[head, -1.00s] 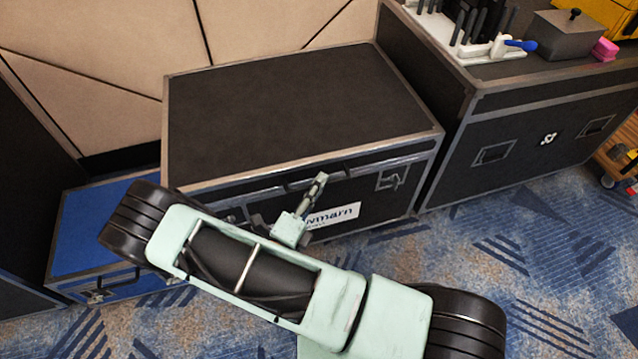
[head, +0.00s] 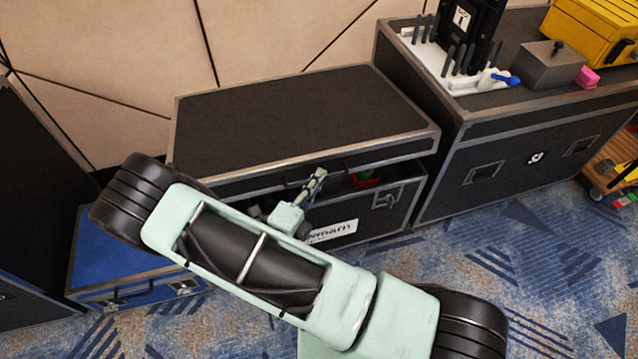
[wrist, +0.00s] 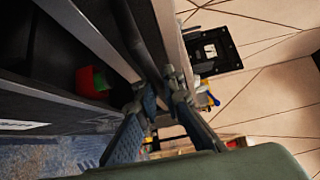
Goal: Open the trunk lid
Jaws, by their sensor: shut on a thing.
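The black trunk (head: 407,197) with silver edges stands by the wall. Its lid (head: 300,115) is raised a little at the front, leaving a dark gap above the body. A red and green thing (head: 366,179) shows inside the gap; it also shows in the wrist view (wrist: 88,82). My gripper (head: 317,178) is at the middle of the lid's front edge, shut on the lid's dark handle (wrist: 144,40). In the wrist view my fingers (wrist: 155,98) are close to the handle's end. My arm hides the trunk's front left part.
A taller black case (head: 520,165) stands close on the right, with a grey box (head: 552,68), a yellow case (head: 592,35) and a white rack (head: 432,50) on top. A blue case (head: 125,255) lies at left. Patterned carpet (head: 540,290) is clear at front right.

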